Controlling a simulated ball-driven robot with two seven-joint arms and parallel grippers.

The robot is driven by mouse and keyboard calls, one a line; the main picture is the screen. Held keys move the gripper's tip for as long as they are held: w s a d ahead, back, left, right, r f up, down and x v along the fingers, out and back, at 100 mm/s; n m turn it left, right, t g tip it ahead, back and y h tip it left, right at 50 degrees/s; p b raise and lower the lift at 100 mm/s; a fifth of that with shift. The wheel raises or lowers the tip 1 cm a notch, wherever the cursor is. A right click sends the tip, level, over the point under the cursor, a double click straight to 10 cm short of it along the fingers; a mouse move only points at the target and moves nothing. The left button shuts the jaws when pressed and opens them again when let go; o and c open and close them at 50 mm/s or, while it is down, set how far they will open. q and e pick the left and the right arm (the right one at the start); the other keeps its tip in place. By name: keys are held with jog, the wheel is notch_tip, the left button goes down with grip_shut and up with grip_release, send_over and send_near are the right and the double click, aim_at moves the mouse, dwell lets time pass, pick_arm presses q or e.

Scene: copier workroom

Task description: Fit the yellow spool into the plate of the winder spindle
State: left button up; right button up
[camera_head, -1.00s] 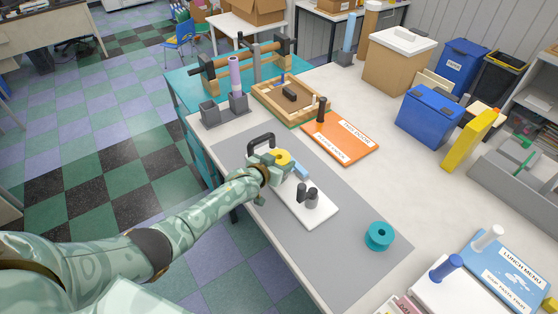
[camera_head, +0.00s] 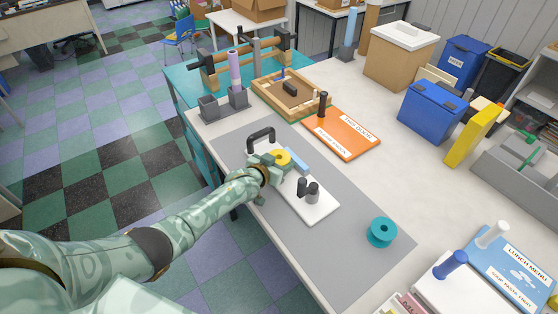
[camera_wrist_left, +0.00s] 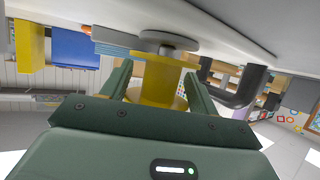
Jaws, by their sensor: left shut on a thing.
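The yellow spool (camera_head: 283,157) is over the far part of the winder's white base (camera_head: 318,210) in the head view. My left gripper (camera_head: 275,161) is shut on it; in the left wrist view its fingers (camera_wrist_left: 157,82) stand on either side of the yellow spool (camera_wrist_left: 152,94). That view looks turned over, with the table at the top. A grey round plate (camera_wrist_left: 185,43) with a short pale hub lies at the spool's table-side end. I cannot tell whether they touch. My right gripper is not in view.
A black handle (camera_head: 262,134) stands just beyond the spool, and dark posts (camera_head: 312,191) stand on the near part of the base. A blue bar (camera_head: 299,164) is beside the spool. A teal spool (camera_head: 382,232) sits on the grey mat (camera_head: 335,265), with bare mat between.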

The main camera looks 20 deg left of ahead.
pick_arm(q)
jog(key=shift+f+b, duration=0.4)
jog(key=shift+f, duration=0.2)
jog(key=o, duration=1)
jog(key=shift+o, duration=0.2)
jog(key=shift+r, duration=0.1)
jog(key=shift+s+r+p, duration=0.15)
jog(key=shift+s+p, duration=0.2)
jog(key=p+v, duration=0.1)
jog(key=v, duration=0.2)
jog(key=p+v, duration=0.2)
jog(key=shift+s+a+r, duration=0.15)
jog(key=shift+s+r, duration=0.1)
jog(key=shift+r, duration=0.1)
jog(key=p+v, duration=0.2)
jog(key=v, duration=0.7)
jog(key=shift+s, duration=0.4)
